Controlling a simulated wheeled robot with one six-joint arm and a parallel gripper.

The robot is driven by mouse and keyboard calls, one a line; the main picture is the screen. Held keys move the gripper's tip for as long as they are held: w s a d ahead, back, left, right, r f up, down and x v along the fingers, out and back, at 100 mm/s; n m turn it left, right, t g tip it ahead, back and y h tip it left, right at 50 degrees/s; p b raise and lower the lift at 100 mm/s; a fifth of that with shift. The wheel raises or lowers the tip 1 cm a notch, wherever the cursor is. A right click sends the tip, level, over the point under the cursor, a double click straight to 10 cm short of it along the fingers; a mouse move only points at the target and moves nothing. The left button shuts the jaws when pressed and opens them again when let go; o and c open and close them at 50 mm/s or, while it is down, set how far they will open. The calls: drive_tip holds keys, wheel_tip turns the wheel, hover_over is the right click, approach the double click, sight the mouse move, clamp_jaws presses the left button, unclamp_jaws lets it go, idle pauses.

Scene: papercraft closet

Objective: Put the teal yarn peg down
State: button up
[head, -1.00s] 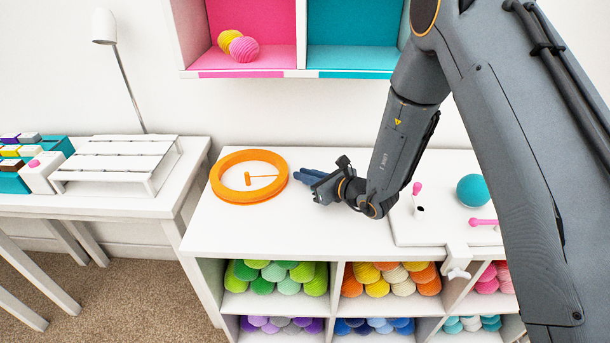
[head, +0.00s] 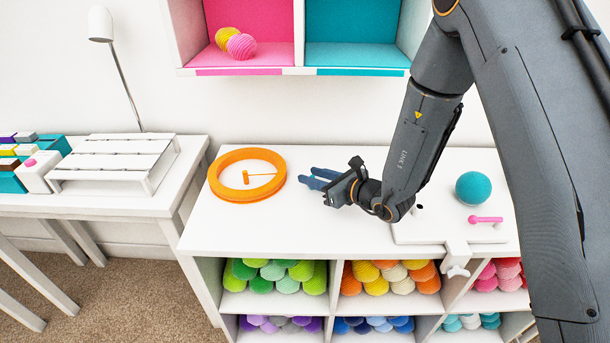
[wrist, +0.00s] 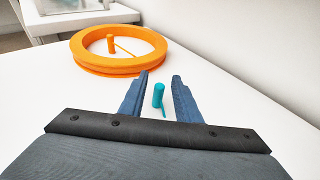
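The teal yarn peg (wrist: 158,95) is a small upright cylinder with a short teal strand at its foot. In the wrist view it stands on the white tabletop, between the two blue fingers of my gripper (wrist: 160,78), with white gaps on both sides. My gripper is open and does not appear to touch the peg. In the head view my gripper (head: 314,180) is low over the tabletop, right of the orange ring. I cannot make out the teal peg there.
The orange ring (head: 216,186) lies left of my gripper, with a small orange peg (head: 246,178) inside it. A white board (head: 425,232) with a teal ball (head: 473,188) and a pink piece (head: 486,219) is at the right. Tabletop in front is clear.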

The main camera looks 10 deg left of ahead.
drive_tip(key=v, duration=0.7)
drive_tip(key=shift+s+d+r+b, duration=0.2)
drive_tip(key=shift+d+b, duration=0.1)
drive_tip(key=shift+b, duration=0.1)
drive_tip(key=s+d+r+n+g+h, duration=0.25)
drive_tip(key=s+n+g, duration=0.25)
drive_tip(key=s+n, duration=0.3)
drive_tip(key=s+d+r+n+g+h, duration=0.1)
drive_tip(key=s+d+n+g, duration=0.35)
drive_tip(key=s, duration=0.55)
drive_tip(key=s+d+r+n+t+h, duration=0.1)
drive_tip(key=d+n+h, duration=0.3)
drive_tip(key=d, duration=0.6)
drive_tip(key=s+d+r+n+t+h, duration=0.1)
drive_tip(key=d+n+h, duration=0.4)
drive_tip(key=d+n, duration=0.3)
drive_tip(key=d, duration=0.2)
drive_tip(key=shift+s+d+r, duration=0.2)
drive_tip(key=shift+s+d, duration=0.05)
drive_tip(key=shift+d, duration=0.15)
